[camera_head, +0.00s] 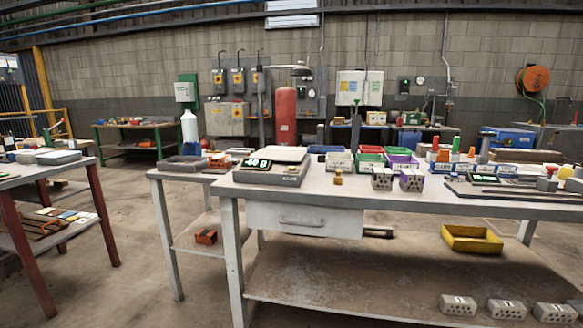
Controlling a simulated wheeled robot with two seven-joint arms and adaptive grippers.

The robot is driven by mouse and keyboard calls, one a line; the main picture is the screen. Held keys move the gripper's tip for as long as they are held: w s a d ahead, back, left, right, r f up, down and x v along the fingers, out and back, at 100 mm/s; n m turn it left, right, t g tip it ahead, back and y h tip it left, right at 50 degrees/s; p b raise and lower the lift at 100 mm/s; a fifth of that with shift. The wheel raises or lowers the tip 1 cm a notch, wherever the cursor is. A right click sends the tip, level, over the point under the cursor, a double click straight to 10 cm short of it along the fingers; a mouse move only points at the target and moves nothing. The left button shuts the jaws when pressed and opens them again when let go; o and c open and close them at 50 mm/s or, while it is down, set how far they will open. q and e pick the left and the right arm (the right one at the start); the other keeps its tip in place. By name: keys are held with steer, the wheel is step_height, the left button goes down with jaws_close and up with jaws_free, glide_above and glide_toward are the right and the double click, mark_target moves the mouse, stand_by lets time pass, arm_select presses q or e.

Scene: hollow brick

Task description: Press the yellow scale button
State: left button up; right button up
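A scale (285,155) with a pale top plate stands at the left end of the main workbench. Its dark front panel has a lit green display (257,164). I cannot make out a yellow button on the scale at this size. A small yellow-brown object (338,178) stands on the bench to the right of the scale, apart from it. Neither of my grippers is in view.
The main workbench (400,195) also bears hollow bricks (382,179), coloured bins (370,161) and a second display (484,178). A lower side table (190,172) adjoins its left end. Another table (40,171) stands at far left, with open floor between.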

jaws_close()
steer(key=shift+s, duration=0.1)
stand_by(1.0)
